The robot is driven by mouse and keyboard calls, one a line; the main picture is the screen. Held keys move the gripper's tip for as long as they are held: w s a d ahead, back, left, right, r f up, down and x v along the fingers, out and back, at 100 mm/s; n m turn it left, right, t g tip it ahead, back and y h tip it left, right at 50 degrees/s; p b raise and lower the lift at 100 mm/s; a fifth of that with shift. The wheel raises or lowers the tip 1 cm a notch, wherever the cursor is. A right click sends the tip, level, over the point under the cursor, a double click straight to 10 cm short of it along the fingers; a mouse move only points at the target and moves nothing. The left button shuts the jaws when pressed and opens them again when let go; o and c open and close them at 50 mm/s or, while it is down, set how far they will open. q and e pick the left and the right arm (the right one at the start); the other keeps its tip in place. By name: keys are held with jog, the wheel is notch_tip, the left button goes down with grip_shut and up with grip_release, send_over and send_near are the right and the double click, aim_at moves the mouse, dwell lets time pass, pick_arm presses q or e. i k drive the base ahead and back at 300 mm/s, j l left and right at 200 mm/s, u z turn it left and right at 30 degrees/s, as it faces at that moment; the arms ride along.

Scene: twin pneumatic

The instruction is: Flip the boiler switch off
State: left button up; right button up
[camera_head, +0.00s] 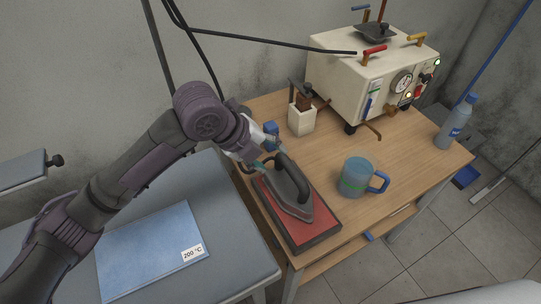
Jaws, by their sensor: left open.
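The cream boiler (340,68) stands at the back right of the wooden table. Its front panel faces right, with a round gauge (401,82), small dark and red controls (418,91) and lit lamps. The switch is too small to tell its position. My left gripper (259,159) is open at the back end of the iron (290,196), well left of the boiler. I cannot tell whether it touches the iron's dark handle. The iron lies on a red-edged pad (318,238). My right gripper is out of view.
A blue-green mug (355,178) stands right of the iron, and a blue bottle (456,123) at the table's right edge. A small white holder (301,119) stands left of the boiler. A black hose crosses above. A grey ironing board (231,262) with a blue cloth (150,250) is at left.

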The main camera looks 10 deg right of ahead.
aim_at(418, 91)
jog(key=z, duration=1.25)
jog(key=i+l+z, duration=0.25)
jog(key=i+l, duration=1.05)
